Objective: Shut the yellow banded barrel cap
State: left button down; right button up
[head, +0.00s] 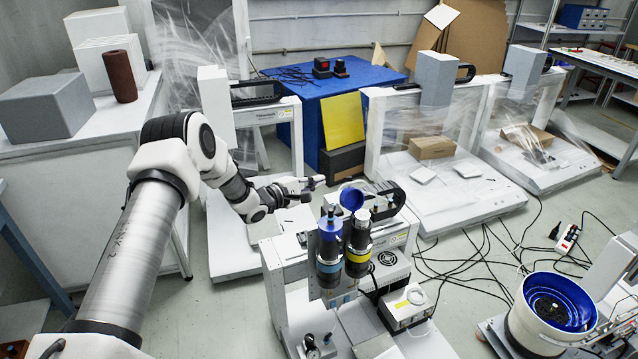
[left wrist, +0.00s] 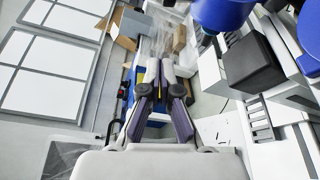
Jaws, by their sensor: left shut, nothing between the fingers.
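Two dark barrels stand side by side on the white gantry machine in the head view. The yellow banded barrel (head: 358,250) is the right one; its top shows pale and uncovered. Its blue cap (head: 352,198) stands tilted up above and behind that top. The blue banded barrel (head: 329,250) on the left has a blue top. My left gripper (head: 318,182) is shut and empty, a little left of and above the raised cap, apart from it. In the left wrist view the closed fingers (left wrist: 162,70) hold nothing. My right gripper is not in view.
A black handle (head: 388,203) arches just right of the cap. A white control box (head: 405,305) sits below the barrels. A blue bowl feeder (head: 552,305) stands at lower right. Blue round surfaces (left wrist: 225,12) show close by in the left wrist view. Cables lie on the floor.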

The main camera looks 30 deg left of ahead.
aim_at(348, 192)
pick_arm(q)
jog(key=w+d, duration=0.4)
jog(key=d, duration=0.1)
jog(key=shift+w+r, duration=0.15)
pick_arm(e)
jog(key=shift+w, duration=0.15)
pick_arm(q)
jog(key=shift+d, duration=0.1)
jog(key=shift+d+r, duration=0.1)
jog(key=shift+r, duration=0.05)
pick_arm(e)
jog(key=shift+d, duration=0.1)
